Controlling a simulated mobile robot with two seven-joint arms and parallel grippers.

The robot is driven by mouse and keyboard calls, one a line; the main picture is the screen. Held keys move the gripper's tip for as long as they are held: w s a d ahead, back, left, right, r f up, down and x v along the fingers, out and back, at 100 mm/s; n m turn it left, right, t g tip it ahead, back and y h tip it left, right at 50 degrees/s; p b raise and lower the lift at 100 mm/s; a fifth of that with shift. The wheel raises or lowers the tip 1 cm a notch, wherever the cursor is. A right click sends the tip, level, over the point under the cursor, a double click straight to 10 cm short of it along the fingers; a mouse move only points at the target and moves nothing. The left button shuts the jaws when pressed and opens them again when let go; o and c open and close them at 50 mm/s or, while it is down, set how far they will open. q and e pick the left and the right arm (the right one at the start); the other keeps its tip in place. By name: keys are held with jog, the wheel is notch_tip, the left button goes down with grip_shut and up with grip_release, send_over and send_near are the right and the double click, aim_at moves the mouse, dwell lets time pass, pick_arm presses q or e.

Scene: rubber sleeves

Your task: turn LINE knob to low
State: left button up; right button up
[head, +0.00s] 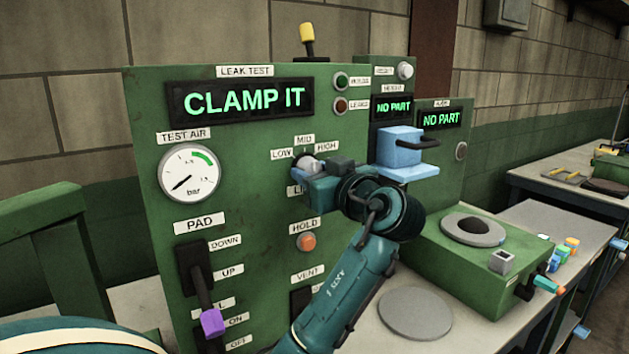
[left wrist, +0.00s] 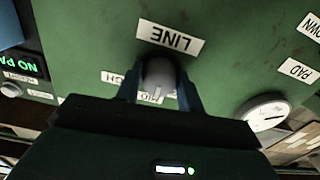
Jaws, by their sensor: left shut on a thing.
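The LINE knob (head: 306,162) is a small grey knob on the green leak test panel (head: 250,150), below the LOW, MID and HIGH labels. My left gripper (head: 313,168) reaches it from the right and partly covers it and the LINE label. In the left wrist view the knob (left wrist: 158,75) sits between the two fingers of my left gripper (left wrist: 158,88), which is shut on it. A pale mark on the knob points roughly at the MID label, which is partly hidden by the gripper. My right gripper is not in view.
The display (head: 245,100) reads CLAMP IT. A pressure gauge (head: 189,173), a PAD lever with a purple grip (head: 212,322) and an orange HOLD button (head: 306,241) are on the same panel. A blue block (head: 402,150) shows just right of my gripper.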

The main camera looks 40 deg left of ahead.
pick_arm(q)
jog(key=shift+n+b, duration=4.1)
jog(key=shift+b, duration=1.6)
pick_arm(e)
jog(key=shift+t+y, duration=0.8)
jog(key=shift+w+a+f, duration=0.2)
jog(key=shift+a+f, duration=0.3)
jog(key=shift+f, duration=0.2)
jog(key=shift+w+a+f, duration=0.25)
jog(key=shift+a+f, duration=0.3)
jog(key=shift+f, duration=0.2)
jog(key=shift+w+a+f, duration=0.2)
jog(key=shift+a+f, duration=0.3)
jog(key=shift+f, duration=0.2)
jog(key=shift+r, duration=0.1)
pick_arm(q)
jog(key=o, duration=1)
